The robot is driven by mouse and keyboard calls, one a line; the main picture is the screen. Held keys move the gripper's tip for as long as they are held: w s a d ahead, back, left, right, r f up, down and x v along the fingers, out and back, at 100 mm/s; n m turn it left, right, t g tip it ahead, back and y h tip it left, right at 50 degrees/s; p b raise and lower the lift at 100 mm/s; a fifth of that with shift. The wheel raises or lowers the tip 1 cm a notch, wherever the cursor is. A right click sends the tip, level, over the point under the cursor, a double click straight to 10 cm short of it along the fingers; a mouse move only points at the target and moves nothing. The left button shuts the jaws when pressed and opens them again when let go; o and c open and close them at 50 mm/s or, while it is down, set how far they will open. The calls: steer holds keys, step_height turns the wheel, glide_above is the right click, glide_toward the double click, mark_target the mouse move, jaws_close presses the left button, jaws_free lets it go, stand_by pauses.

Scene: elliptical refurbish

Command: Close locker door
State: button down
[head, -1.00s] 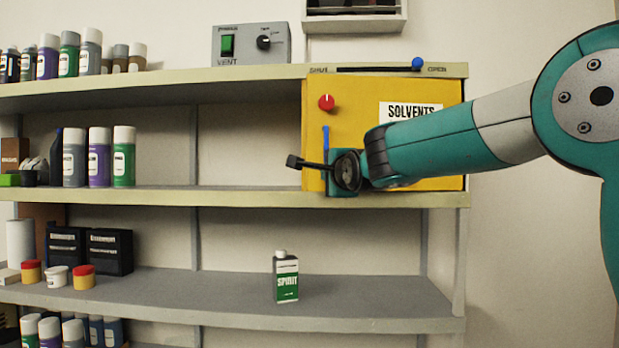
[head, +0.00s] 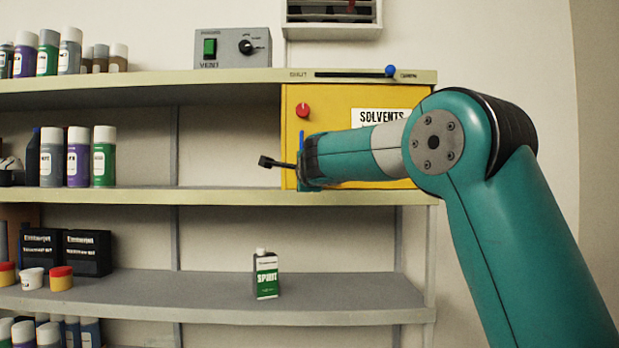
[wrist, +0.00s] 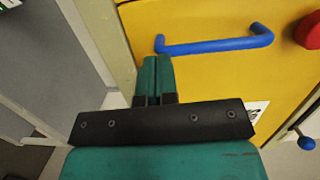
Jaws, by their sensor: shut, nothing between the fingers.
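The yellow locker door (head: 327,104), labelled SOLVENTS (head: 379,116), spans the upper right shelf bay and looks flat across its front; I cannot tell whether a gap remains. A blue bar handle (head: 302,141) stands at its left side, partly hidden by my wrist. It shows fully in the wrist view (wrist: 215,46). My gripper (wrist: 151,62) is shut and empty, its fingertips in front of the door close to one end of the handle. Contact cannot be told. In the head view my wrist hides the fingertips and the lower door.
A red knob (head: 303,110) is on the door above the handle. A SHUT/OPEN slider's blue knob (head: 390,71) sits at the OPEN end. A SPIRIT bottle (head: 266,275) stands on the shelf below. Several spray cans (head: 78,157) stand left; the shelf between them and the locker is clear.

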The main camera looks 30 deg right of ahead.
steer(key=b+v, duration=0.6)
steer(key=v, duration=0.7)
steer(key=shift+s, duration=0.25)
steer(key=s+a+f+n+g+y, duration=0.35)
steer(key=a+f+n, duration=0.4)
steer(key=f, duration=0.35)
steer(key=s+a+f+n+g+y, duration=0.3)
steer(key=s+a+f+n+y, duration=0.2)
steer(key=a+f+n, duration=0.4)
steer(key=s+a+f+n+g+y, duration=0.1)
steer(key=s+a+f+n+g, duration=0.1)
steer(key=s+f+n+g, duration=0.3)
steer(key=s+a+f+n+g+y, duration=0.1)
steer(key=s+a+f+n+g, duration=0.2)
steer(key=s+f+n, duration=0.5)
steer(key=s+f+g, duration=0.1)
steer(key=s+f, duration=0.2)
steer(key=s, duration=0.7)
steer(key=shift+s+f+g, duration=0.2)
steer(key=shift+s+g, duration=0.15)
steer(key=c, duration=1.8)
jaws_free()
steer(key=shift+y, duration=0.25)
